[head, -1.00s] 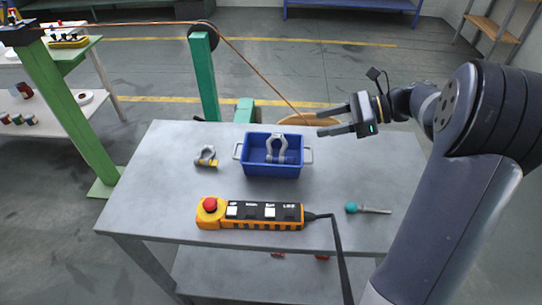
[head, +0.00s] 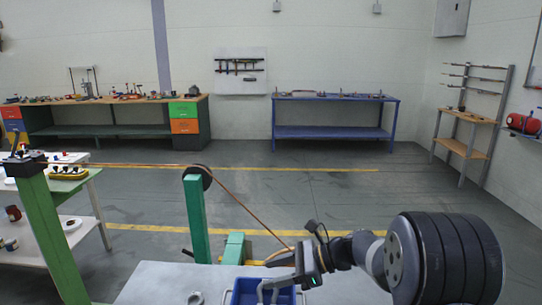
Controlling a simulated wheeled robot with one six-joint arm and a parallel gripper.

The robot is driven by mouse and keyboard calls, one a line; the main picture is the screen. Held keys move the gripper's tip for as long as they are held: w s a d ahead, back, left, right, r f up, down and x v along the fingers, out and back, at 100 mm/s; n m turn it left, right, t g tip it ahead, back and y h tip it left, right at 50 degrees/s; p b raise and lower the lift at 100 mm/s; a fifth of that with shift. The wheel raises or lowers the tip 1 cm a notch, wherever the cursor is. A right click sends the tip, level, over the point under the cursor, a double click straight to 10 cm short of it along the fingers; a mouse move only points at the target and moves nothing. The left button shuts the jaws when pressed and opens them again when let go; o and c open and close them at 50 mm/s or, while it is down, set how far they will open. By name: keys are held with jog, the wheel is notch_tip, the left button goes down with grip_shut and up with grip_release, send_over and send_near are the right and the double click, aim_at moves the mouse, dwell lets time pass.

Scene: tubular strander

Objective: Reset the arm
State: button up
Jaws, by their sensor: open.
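My gripper (head: 272,269) is low in the head view, its fingers pointing left. It is open and appears empty. In the picture it lies over the rear right part of the blue bin (head: 245,290) on the grey table (head: 155,283). A grey shackle (head: 268,290) shows at the bin, just below the fingers; whether they touch it I cannot tell. My forearm reaches in from the right. The lower frame edge cuts off the front of the bin and table.
A second shackle (head: 196,298) lies left of the bin. A green post (head: 195,218) with a black pulley (head: 197,178) and a copper-coloured strand stands behind the table. A blue bench (head: 335,132) and a wooden workbench (head: 60,101) line the back wall. Open floor lies between.

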jog(key=shift+r+p, duration=0.9)
jog(key=shift+r, duration=0.45)
jog(key=shift+f, duration=0.1)
